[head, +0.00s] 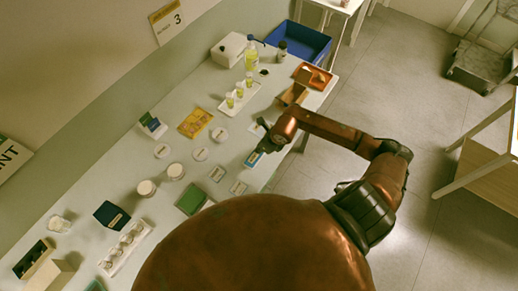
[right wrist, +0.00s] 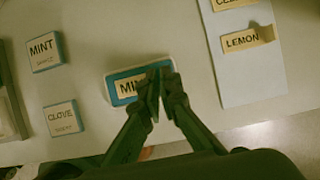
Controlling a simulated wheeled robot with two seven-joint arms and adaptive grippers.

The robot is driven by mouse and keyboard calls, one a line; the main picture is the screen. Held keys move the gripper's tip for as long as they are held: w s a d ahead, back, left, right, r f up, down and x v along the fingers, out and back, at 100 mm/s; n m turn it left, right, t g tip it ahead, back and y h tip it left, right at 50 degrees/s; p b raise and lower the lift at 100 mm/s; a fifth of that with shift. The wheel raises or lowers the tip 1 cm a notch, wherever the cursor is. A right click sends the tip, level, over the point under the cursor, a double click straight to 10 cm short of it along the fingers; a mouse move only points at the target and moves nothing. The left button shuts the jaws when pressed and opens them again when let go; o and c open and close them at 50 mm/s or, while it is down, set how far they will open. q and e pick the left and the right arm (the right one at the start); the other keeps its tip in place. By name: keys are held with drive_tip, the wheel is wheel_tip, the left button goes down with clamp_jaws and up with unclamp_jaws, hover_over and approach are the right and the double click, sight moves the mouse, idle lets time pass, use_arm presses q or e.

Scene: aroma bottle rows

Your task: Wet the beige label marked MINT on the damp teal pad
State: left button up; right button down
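The beige label marked MINT (right wrist: 129,87) lies flat over the blue-teal pad (right wrist: 113,92) in the right wrist view, its right part hidden by my fingers. The pad also shows in the head view (head: 252,160), just below my right gripper. My right gripper (head: 265,141) is above the front part of the table. In the right wrist view its fingertips (right wrist: 161,76) are together at the label's right end and appear shut on it. Whether the label's underside presses on the pad cannot be told. My left gripper is out of view.
MINT (right wrist: 45,50) and CLOVE (right wrist: 62,118) blocks lie left of the pad. A pale strip with a LEMON label (right wrist: 246,39) lies to the right. A green square (head: 191,199) and round-lidded jars (head: 175,171) stand nearby. A blue bin (head: 298,40) is at the far end.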

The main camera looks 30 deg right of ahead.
drive_tip(key=shift+r+p, duration=2)
drive_tip(key=shift+r, duration=1.5)
